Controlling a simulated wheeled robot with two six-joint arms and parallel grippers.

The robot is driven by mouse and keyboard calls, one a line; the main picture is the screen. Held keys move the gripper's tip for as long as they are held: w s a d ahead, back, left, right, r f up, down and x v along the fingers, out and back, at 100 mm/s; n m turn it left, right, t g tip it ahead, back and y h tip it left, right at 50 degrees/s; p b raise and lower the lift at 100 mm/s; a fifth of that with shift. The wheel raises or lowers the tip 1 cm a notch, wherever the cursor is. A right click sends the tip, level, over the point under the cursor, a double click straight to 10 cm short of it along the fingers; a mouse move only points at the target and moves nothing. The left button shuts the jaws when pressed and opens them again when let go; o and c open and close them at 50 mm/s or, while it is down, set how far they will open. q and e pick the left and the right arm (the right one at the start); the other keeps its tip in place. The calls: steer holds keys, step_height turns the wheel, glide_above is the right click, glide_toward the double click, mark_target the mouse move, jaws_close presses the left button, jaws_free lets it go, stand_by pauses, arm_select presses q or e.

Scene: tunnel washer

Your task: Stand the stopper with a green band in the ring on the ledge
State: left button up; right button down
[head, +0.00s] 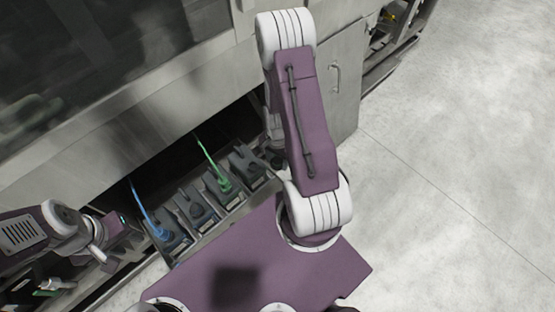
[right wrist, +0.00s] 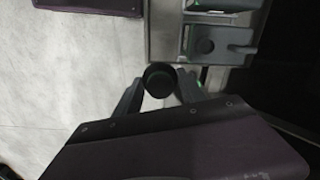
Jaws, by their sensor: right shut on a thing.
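In the right wrist view my right gripper (right wrist: 160,90) is shut on a dark round-topped thing (right wrist: 161,76), which I take for the stopper. Its lower part is hidden and no green band shows. In the head view my own right arm hides most of that gripper and what it holds. I cannot make out the ring on the ledge for certain. My left gripper (head: 122,228) is at the left of the head view, beside the row of grey holders; its fingers are too unclear to tell if they are open.
Several grey holders (head: 197,208) stand in a row under the washer front. One has a blue line (head: 144,208), another a green line (head: 207,155). Holders also show at the top right of the right wrist view (right wrist: 228,51). The pale floor (head: 450,150) at right is clear.

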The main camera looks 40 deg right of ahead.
mark_target(278, 159)
steer(key=shift+r+p, duration=1.8)
steer(key=shift+r, duration=0.15)
step_height(278, 159, up, 4)
steer(key=p, duration=0.4)
stand_by(0.4)
